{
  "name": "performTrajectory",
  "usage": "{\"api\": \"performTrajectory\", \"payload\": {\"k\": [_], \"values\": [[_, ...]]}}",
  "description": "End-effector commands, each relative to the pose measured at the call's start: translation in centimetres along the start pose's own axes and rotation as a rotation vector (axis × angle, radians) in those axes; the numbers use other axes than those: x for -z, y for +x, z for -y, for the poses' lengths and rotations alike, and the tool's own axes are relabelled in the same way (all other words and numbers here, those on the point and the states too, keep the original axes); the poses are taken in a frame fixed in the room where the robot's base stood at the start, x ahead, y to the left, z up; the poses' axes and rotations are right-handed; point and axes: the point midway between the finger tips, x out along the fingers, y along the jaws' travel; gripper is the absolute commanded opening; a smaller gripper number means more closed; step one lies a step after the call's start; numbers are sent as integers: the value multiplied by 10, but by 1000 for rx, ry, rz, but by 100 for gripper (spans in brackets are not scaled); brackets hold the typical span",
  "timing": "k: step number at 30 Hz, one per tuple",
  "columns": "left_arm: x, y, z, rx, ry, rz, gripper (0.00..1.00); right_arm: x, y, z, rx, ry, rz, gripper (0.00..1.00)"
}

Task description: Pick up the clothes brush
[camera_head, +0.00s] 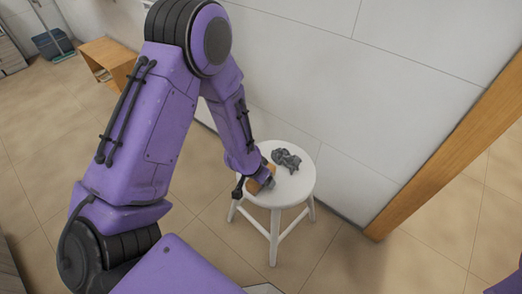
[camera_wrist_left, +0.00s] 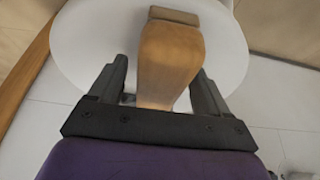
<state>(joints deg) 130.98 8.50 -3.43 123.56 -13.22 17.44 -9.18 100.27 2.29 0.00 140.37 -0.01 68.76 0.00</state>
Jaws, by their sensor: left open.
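The clothes brush (camera_wrist_left: 170,60) is wooden, with a pale brown handle, and lies on the round white stool (camera_head: 300,185). In the head view only small parts of the brush (camera_head: 254,187) show around my left gripper (camera_head: 264,180), which hides the rest. In the left wrist view the brush handle runs between the two dark fingers of my left gripper (camera_wrist_left: 162,75). The fingers are apart, one on each side, with the left finger clear of the wood and the right one close to it. My right gripper is not in view.
A crumpled dark grey item (camera_head: 286,160) lies on the stool just behind the brush. A white wall stands close behind the stool, with a wooden door frame (camera_head: 440,150) to the right. A wooden box (camera_head: 108,62) stands at the back left. Tiled floor is clear around the stool.

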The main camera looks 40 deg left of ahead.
Motion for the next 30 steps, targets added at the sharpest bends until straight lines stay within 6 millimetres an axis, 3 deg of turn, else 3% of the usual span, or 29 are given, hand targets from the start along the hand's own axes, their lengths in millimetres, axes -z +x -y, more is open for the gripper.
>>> {"api": "performTrajectory", "payload": {"k": [12, 18, 20, 30], "values": [[-1, 2, 0, 0, 0, -1, 78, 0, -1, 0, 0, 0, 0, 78], [-1, 2, 0, 0, 0, -1, 17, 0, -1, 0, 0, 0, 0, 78], [-1, 2, 0, 0, 0, -1, 11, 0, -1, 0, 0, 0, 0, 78], [4, -6, 0, 0, -1, -4, 11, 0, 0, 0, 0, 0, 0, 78]]}}
